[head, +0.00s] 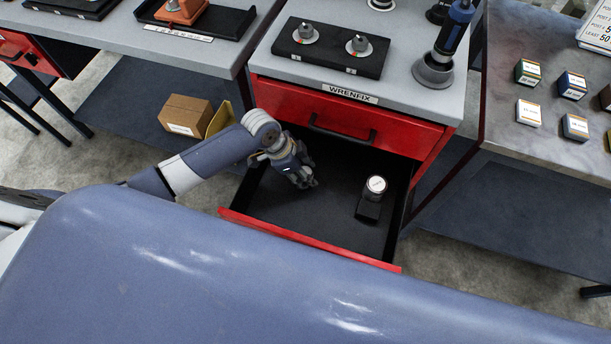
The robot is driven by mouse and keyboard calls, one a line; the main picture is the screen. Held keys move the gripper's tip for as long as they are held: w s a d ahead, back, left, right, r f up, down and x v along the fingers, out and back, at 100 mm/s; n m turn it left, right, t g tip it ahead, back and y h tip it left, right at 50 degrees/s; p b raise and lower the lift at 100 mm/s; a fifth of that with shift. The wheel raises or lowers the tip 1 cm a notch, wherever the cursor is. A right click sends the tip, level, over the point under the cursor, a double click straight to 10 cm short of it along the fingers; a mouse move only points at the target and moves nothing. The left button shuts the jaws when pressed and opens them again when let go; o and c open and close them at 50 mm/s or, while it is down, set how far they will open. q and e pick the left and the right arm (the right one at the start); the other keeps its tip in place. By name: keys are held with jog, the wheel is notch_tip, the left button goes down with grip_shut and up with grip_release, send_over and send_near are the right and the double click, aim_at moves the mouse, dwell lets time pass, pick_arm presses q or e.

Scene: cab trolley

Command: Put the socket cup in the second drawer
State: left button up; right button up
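The second drawer (290,210) of the trolley is pulled open, below a shut red drawer (335,119) with a black handle. A small dark round container with a white label on top (376,186) stands in the right part of the open drawer, by a dark block (368,209). It may be the socket cup; I cannot tell for sure. My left gripper (307,180) is over the open drawer, left of the container and apart from it. Its fingers are small and dark, so its opening is unclear. My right gripper is out of view.
The trolley top (397,94) holds a black tray with two metal knobs (330,52) and a blue tool in a grey round holder (434,72). A cardboard box (185,115) sits on the left shelf. Small boxes (528,112) stand on the right bench. The drawer's middle is clear.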

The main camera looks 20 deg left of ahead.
pick_arm(q)
jog(key=shift+f, duration=0.35)
jog(key=shift+r, duration=0.1)
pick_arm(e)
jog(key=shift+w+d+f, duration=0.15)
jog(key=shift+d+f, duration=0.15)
pick_arm(q)
jog(key=o, duration=1.2)
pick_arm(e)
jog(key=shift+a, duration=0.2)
pick_arm(q)
jog(key=shift+a+r, duration=0.1)
jog(key=shift+r, duration=0.1)
jog(key=p+v, duration=0.1)
jog(key=v, duration=1)
jog(key=shift+r, duration=0.3)
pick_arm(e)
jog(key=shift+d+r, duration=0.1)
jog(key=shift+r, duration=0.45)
